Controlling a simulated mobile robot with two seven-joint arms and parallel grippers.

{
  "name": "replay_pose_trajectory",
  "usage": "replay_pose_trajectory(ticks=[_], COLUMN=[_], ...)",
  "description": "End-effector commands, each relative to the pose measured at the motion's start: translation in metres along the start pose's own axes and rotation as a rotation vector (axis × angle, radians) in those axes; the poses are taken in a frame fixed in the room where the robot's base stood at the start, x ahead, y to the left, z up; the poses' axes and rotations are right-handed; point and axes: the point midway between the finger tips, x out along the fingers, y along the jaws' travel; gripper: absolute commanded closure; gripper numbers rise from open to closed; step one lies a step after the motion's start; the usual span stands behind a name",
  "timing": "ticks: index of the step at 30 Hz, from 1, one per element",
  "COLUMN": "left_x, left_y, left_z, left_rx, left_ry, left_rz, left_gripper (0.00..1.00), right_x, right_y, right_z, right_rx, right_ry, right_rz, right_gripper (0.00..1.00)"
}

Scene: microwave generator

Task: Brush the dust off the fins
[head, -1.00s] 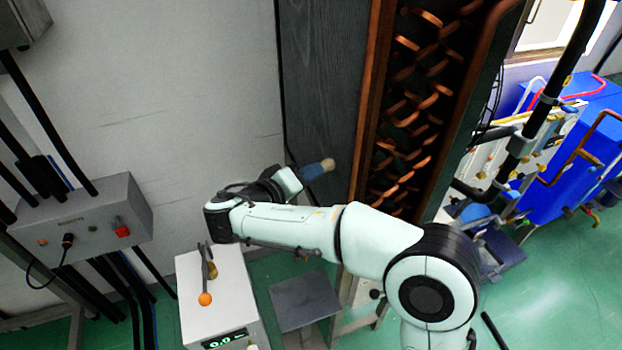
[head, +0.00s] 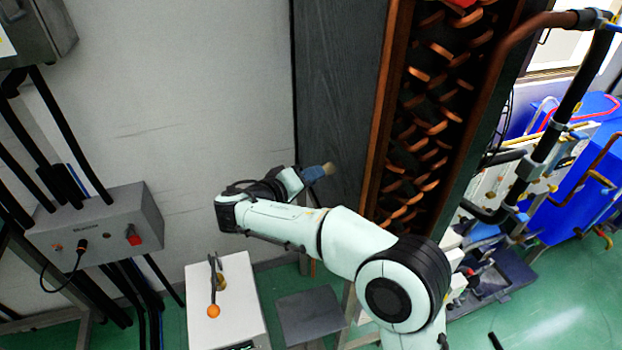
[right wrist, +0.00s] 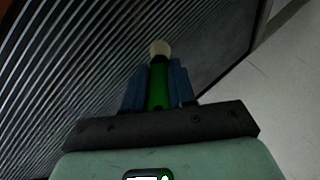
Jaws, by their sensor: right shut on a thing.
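The fins show as thin slanted ribs (right wrist: 75,75) in the right wrist view. In the head view their face is the dark grey upright panel (head: 340,85) beside the copper tubing. My right gripper (head: 308,175) is shut on a brush, whose pale bristle tip (head: 328,169) points right, in front of the panel's lower part. In the right wrist view the blue fingers (right wrist: 158,90) hold the brush's green handle (right wrist: 157,75), bristles pointing toward the ribs. I cannot tell whether the bristles touch them. Dust is not clearly distinguishable. My left gripper is out of view.
Curved copper tubes (head: 435,110) line the coil's end. A white box (head: 227,295) with an orange-knobbed lever stands below, next to a grey stool-like plate (head: 310,312). A grey control box (head: 95,225) with cables is at left. Blue equipment (head: 570,180) stands at right.

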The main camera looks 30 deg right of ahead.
Motion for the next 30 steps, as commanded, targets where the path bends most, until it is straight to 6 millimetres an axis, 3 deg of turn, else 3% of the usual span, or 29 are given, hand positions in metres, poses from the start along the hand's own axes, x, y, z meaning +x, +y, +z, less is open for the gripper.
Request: replay_pose_trajectory(ticks=[5, 15, 30], left_x=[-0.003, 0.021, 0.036], left_y=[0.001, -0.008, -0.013], left_z=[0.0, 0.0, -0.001], left_rx=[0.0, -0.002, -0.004], left_ry=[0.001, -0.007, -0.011], left_rz=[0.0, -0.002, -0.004], left_gripper=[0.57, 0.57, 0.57], right_x=[-0.002, -0.016, -0.027], right_y=[0.009, 0.014, 0.022], right_z=[-0.004, 0.02, 0.039], right_rx=[0.003, 0.003, 0.002], right_ry=[-0.002, -0.002, -0.001], right_rz=[0.003, 0.002, 0.001], right_gripper=[1.0, 1.0, 1.0])
